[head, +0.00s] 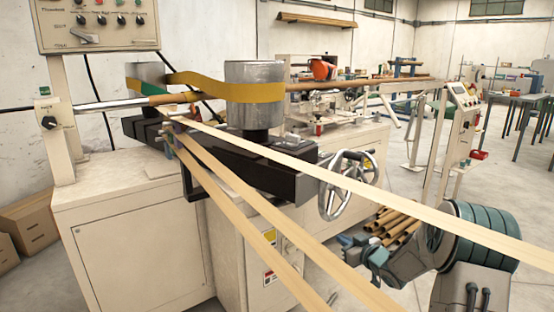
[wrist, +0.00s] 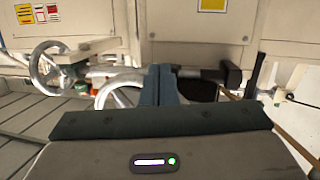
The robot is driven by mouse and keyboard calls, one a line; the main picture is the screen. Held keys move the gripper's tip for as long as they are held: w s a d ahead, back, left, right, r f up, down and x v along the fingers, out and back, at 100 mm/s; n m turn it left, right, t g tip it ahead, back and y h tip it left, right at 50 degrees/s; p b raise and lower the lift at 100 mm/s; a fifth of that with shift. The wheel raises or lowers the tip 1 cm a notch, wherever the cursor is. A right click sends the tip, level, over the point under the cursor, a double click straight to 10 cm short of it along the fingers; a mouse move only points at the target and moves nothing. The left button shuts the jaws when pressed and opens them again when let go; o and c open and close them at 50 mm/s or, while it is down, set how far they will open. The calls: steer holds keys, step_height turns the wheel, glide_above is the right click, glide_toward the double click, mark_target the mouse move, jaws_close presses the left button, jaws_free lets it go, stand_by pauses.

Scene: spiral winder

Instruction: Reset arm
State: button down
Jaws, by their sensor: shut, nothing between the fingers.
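My gripper (head: 347,241) is at the lower right of the head view, low in front of the winder's cabinet and below the handwheel (head: 343,187). My folded arm rises behind it at the right edge. In the wrist view the two dark teal fingers (wrist: 161,84) stand side by side, pressed together with nothing between them. The handwheel also shows in the wrist view (wrist: 122,92), beyond the fingers. I see no contact between the gripper and the machine.
The spiral winder (head: 130,240) fills the left and middle. Pale paper strips (head: 350,185) run diagonally across the view, passing in front of my arm. Cardboard tubes (head: 398,228) lie on the floor behind my gripper.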

steer(key=s+r+m+g+h+p, duration=0.2)
steer(key=s+r+h+p, duration=0.2)
steer(key=s+r+p, duration=0.45)
steer(key=s+r+m+g+h+p, duration=0.2)
steer(key=s+r+h+p, duration=0.25)
steer(key=r, duration=0.75)
steer(key=s+a+r+m+g+p, duration=0.1)
steer(key=s+a+r+g+p, duration=0.1)
steer(key=s, duration=0.7)
steer(key=s+a+r+g+y+p, duration=0.1)
steer(key=s+a+r+g+p, duration=0.1)
steer(key=s+r+p, duration=0.3)
steer(key=s+a+r+m+g+p, duration=0.1)
steer(key=s+a+r+g+p, duration=0.1)
steer(key=s, duration=1.2)
steer(key=shift+r+m+g+y+p, duration=0.35)
steer(key=shift+r+g+p, duration=0.25)
steer(key=shift+r+p, duration=0.2)
